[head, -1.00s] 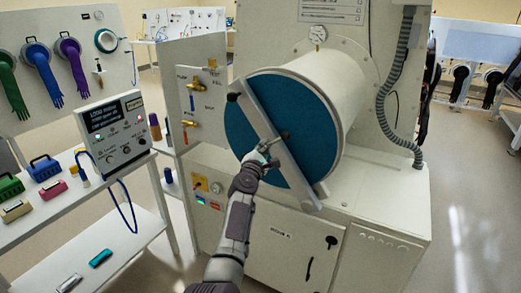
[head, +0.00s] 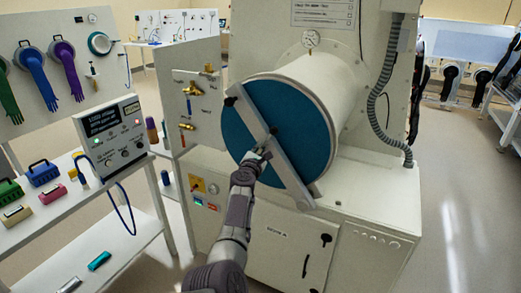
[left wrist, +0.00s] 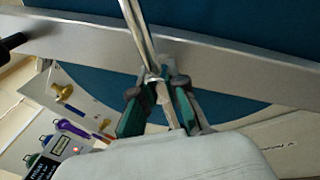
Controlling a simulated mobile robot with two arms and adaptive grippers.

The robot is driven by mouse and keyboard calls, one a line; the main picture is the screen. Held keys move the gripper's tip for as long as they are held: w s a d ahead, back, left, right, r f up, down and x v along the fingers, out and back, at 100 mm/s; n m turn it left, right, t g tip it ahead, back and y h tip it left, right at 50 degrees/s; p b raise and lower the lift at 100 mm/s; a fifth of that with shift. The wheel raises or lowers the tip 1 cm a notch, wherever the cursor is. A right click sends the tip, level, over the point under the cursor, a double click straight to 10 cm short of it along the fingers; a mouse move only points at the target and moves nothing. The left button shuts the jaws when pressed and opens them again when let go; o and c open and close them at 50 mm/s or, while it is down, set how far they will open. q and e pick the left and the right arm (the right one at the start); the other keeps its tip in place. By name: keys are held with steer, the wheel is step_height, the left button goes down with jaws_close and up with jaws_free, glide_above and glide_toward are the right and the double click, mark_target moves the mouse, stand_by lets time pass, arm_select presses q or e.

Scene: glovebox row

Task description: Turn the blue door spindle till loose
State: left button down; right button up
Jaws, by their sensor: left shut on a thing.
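The round blue door (head: 238,132) closes the end of a white horizontal cylinder. A grey bar (head: 290,172) crosses it diagonally, with a dark knob at its upper left end. The spindle (head: 274,131) is at the bar's middle, with a thin metal handle. My left gripper (head: 262,153) is at the bar, just below the spindle. In the left wrist view, the metal handle (left wrist: 138,30) runs down between the green-padded fingers of my left gripper (left wrist: 156,84), which are shut on it. The fingers partly hide its end. My right gripper is not in view.
A panel with brass valves (head: 188,125) stands left of the door. A control box (head: 112,133) and several coloured blocks sit on a side table at left. A grey hose (head: 376,105) hangs right of the cylinder. Floor at right is open.

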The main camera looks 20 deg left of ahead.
arm_select(q)
steer(key=shift+d+f, duration=0.1)
steer(key=shift+f, duration=0.2)
steer(key=c, duration=1.2)
jaws_free()
steer(key=shift+r, duration=0.1)
steer(key=shift+r, duration=0.2)
